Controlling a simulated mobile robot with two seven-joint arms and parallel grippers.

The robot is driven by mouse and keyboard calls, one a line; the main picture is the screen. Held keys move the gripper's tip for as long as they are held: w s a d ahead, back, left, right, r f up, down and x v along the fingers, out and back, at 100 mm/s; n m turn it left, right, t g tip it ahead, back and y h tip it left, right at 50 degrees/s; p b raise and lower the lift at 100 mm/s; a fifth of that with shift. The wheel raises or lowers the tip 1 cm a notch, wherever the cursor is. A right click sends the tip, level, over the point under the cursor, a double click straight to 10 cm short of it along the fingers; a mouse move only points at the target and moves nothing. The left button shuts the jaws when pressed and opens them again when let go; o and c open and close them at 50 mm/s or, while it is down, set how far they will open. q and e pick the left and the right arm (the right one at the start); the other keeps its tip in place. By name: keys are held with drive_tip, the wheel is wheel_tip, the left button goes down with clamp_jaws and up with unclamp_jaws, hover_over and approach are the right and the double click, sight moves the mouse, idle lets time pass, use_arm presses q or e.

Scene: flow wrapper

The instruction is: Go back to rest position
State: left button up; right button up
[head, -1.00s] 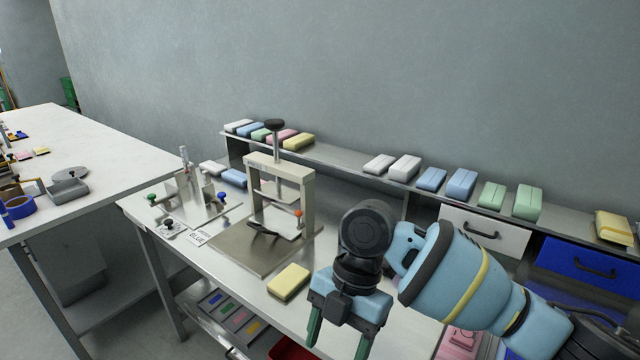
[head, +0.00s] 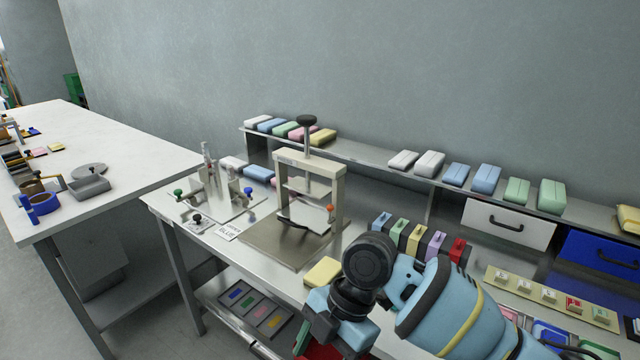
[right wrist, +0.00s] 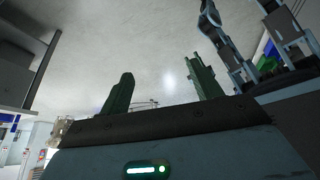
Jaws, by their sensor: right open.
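My right gripper (head: 305,345) is low in the head view, near the front edge of the metal workbench (head: 228,263). Its fingers are mostly hidden behind its own body there. In the right wrist view the two green fingers (right wrist: 160,88) stand wide apart with nothing between them. A yellow block (head: 322,271) lies on the bench just behind my right gripper, partly covered by it and apart from the fingers as far as I can see. My left gripper is not in the head view.
A hand press (head: 338,200) with a black knob stands on the bench. Left of it is a metal fixture (head: 213,195). Pastel blocks (head: 485,179) line the back shelf. Coloured holders (head: 417,238) stand on the bench behind my arm. A white table (head: 130,165) is at left.

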drive_tip(key=s+f+m+t+y+p, duration=0.1)
drive_tip(key=s+f+m+t+y, duration=0.2)
drive_tip(key=f+m, duration=0.45)
drive_tip(key=s+f+m+t+y+p, duration=0.1)
drive_tip(key=s+f+m+t+p, duration=0.1)
drive_tip(key=s+f+m+t, duration=0.4)
use_arm(q)
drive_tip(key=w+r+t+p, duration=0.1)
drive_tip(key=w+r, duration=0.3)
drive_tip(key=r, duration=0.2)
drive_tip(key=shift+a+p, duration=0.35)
drive_tip(key=shift+p, duration=0.05)
use_arm(e)
drive_tip(key=s+d+f+m+t+h, duration=0.1)
drive_tip(key=s+d+f+m+h, duration=0.2)
drive_tip(key=s+d, duration=0.5)
drive_tip(key=s+d+f+m+t+h, duration=0.2)
drive_tip(key=s+d+f+m, duration=0.3)
drive_tip(key=s+d+m, duration=0.3)
drive_tip(key=s+d+h, duration=0.1)
drive_tip(key=d, duration=0.3)
drive_tip(key=shift+s+f+h, duration=0.2)
drive_tip(key=shift+s+h, duration=0.1)
drive_tip(key=shift+h, duration=0.1)
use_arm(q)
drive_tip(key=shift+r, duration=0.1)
use_arm(e)
drive_tip(key=shift+c, duration=0.4)
